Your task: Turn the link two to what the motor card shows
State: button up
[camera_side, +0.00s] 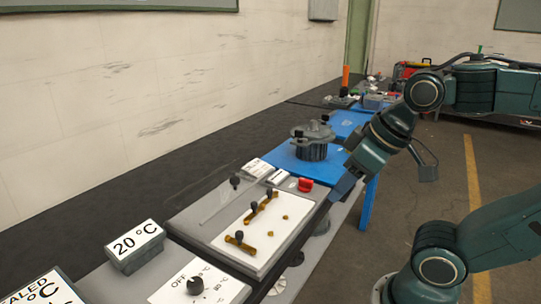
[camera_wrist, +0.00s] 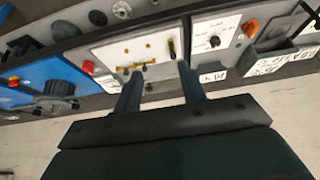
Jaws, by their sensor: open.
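The white terminal plate (camera_side: 255,250) carries two brass links with black knobs, one farther back (camera_side: 262,207) and one nearer (camera_side: 240,242); no labels tell me which is link two. Bare brass studs (camera_side: 285,217) sit beside them. In the wrist view, one link (camera_wrist: 132,68) lies flat and the other (camera_wrist: 171,48) stands upright. My gripper (camera_side: 334,192) is at the panel's right edge in the side view. In the wrist view my gripper (camera_wrist: 160,86) is open and empty, its fingertips just below the plate. Small white cards (camera_side: 259,168) stand behind the panel; their print is unreadable.
A grey motor-like housing (camera_side: 312,150) stands on a blue mat behind the panel. A red knob (camera_side: 305,185) is near the panel's back right. A 20 °C card block (camera_side: 135,245) and an OFF-marked dial (camera_side: 195,285) are in front. A clear cover (camera_side: 215,200) edges the panel's left.

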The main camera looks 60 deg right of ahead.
jog(key=shift+w, duration=0.1)
jog(key=g, duration=0.6)
send_over(254, 203)
notch_tip(254, 203, down, 6)
notch_tip(254, 203, down, 14)
jog(key=shift+r, duration=0.1)
dwell(0.7)
grip_shut()
